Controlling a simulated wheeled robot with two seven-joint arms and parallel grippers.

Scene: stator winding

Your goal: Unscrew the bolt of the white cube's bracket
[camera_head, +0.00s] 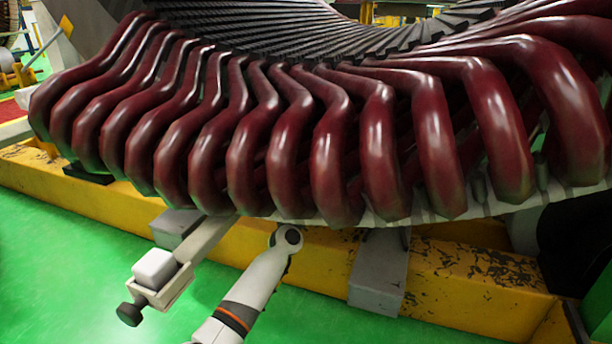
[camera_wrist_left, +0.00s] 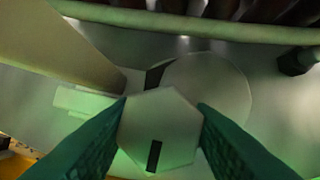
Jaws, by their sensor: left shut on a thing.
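The white cube (camera_head: 155,267) sits in a pale bracket (camera_head: 171,292) at the lower left of the head view. A dark round knob (camera_head: 129,314) sticks out of the bracket's front left side. In the left wrist view, a pale hexagonal bolt head (camera_wrist_left: 173,121) with a dark slot mark lies between the green fingers of my left gripper (camera_wrist_left: 163,128). The fingers are shut on its two sides. In the head view this gripper is hidden; a white arm reaches up beneath the windings. My right gripper is not in view.
Dark red coil ends (camera_head: 335,150) hang low over the arm. A yellow beam (camera_head: 470,285) with grey blocks (camera_head: 380,270) runs below them. The green floor (camera_head: 60,270) is clear at the left. In the wrist view, a round pale disc (camera_wrist_left: 225,85) lies behind the bolt.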

